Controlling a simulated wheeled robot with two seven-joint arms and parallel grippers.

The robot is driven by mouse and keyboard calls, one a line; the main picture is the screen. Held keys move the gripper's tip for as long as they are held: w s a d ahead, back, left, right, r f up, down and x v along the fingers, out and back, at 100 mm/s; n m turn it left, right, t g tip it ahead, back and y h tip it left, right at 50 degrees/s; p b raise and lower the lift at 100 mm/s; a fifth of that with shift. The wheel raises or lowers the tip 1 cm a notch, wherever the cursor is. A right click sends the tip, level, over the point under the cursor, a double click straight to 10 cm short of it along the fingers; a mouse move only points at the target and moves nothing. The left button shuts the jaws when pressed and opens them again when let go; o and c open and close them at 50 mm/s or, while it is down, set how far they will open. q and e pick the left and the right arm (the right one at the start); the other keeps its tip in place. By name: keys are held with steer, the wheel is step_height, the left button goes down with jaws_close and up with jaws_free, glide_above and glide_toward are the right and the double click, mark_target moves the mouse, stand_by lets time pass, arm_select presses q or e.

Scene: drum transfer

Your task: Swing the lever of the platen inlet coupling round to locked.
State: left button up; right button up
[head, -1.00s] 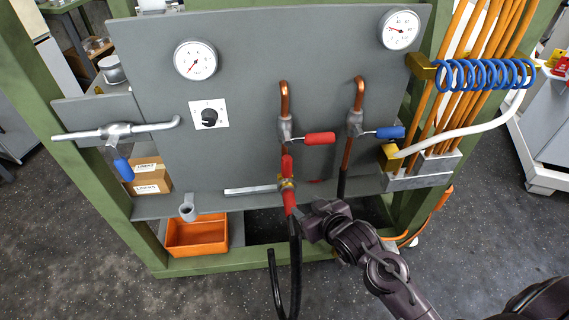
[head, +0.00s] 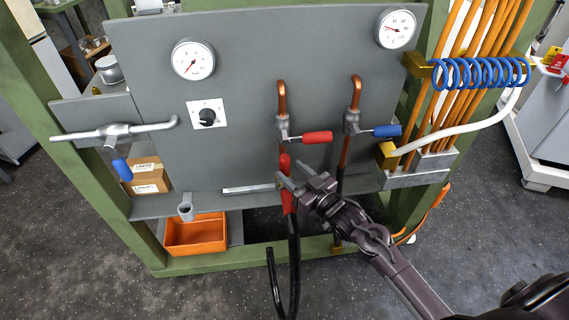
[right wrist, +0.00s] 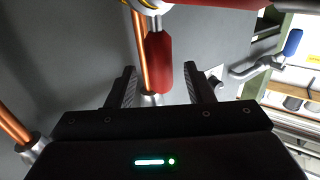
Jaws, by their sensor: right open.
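The platen inlet coupling sits below a copper pipe stub, at the top of a hose with a red sleeve (head: 289,202). I take its lever to be the short red grip (head: 285,162) pointing up above it. In the right wrist view the lever's red grip (right wrist: 158,62) hangs from a metal stem by a brass part (right wrist: 147,4). My right gripper (head: 282,174) is at the coupling. Its open fingers (right wrist: 159,82) lie on either side of the red grip, with visible gaps. The gripper hides most of the coupling body in the head view. My left gripper is not in view.
Above is a valve with a red handle (head: 317,137); right of it is one with a blue handle (head: 387,131). A grey panel (head: 240,105) stands behind. A narrow ledge (head: 215,204) runs below, with an orange bin (head: 196,235) under it.

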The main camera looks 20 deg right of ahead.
mark_target(288, 169)
steer(key=shift+x, duration=1.95)
jaws_close()
